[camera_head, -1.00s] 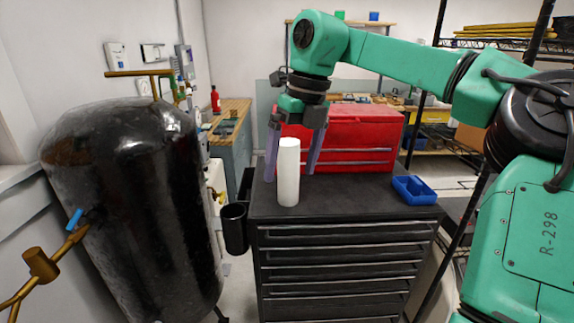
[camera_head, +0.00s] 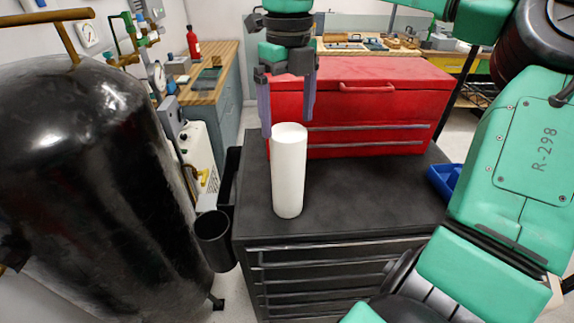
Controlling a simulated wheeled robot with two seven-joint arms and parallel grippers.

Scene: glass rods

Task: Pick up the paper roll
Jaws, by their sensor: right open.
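The paper roll (camera_head: 289,175) is a white cylinder standing upright on the black top of the drawer cabinet (camera_head: 370,205), near its left front. My right gripper (camera_head: 287,125) points down with its two purple-grey fingers spread apart and nothing held between them. The fingertips appear just above and behind the roll's top in the picture; I cannot tell the exact gap. My left gripper is not in view.
A red toolbox (camera_head: 365,105) stands on the cabinet behind the roll. A blue tray (camera_head: 444,180) lies at the right, partly behind my arm. A black tank (camera_head: 95,180) stands at the left. A black cup-like holder (camera_head: 213,238) hangs on the cabinet's left side.

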